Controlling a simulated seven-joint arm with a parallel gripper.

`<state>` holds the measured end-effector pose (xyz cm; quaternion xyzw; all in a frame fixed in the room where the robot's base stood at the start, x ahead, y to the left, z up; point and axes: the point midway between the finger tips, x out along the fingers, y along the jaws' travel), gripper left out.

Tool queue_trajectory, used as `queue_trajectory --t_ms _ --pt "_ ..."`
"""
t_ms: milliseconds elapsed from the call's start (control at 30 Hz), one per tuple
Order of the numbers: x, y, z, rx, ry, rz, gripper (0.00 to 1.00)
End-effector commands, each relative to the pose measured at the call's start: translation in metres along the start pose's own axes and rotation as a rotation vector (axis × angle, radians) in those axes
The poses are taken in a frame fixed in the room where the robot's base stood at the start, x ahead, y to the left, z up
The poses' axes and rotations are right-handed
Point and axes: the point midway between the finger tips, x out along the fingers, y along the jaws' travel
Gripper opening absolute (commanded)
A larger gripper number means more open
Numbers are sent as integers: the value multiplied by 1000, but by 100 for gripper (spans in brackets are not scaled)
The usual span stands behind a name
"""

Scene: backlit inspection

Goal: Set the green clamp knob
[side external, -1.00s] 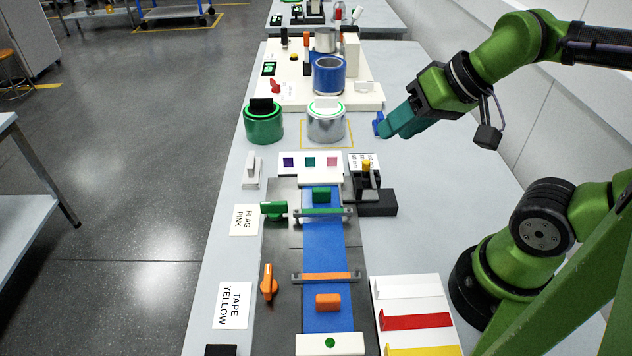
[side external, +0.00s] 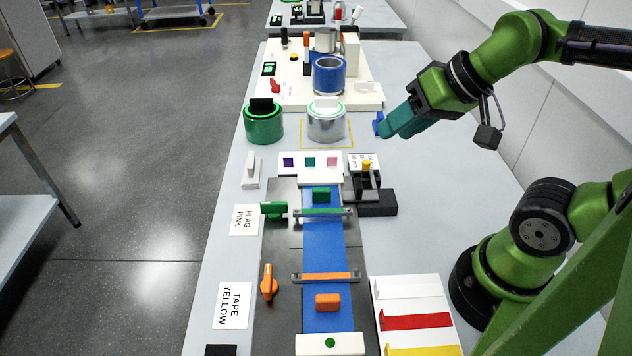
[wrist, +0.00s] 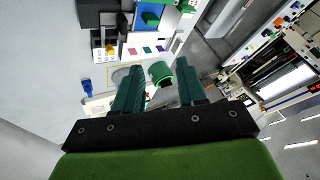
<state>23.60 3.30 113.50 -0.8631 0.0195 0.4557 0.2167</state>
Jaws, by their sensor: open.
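The green clamp knob (side external: 274,209) sits on the dark base at the left of the blue strip, beside the FLAG PINK card (side external: 244,220); its handle points sideways. Level with it, a green clamp bar (side external: 318,212) crosses the blue strip (side external: 325,240), just in front of a green block (side external: 322,195). My gripper (wrist: 157,66) has its two teal fingers apart with nothing held between them. In the side view it hangs at the right, beyond the strip and well away from the knob.
An orange knob (side external: 268,282), orange bar (side external: 325,277) and orange block (side external: 327,302) lie nearer. A black stand (side external: 372,198), silver can (side external: 326,122), green can (side external: 263,124) and blue piece (wrist: 87,88) are around.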

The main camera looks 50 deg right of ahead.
Motion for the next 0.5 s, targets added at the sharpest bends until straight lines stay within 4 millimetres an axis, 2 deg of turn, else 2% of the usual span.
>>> queue_trajectory --t_ms 400,500 --pt "0 -1 1 -5 -4 -3 38" --pt "11 -4 7 -20 -56 0 38"
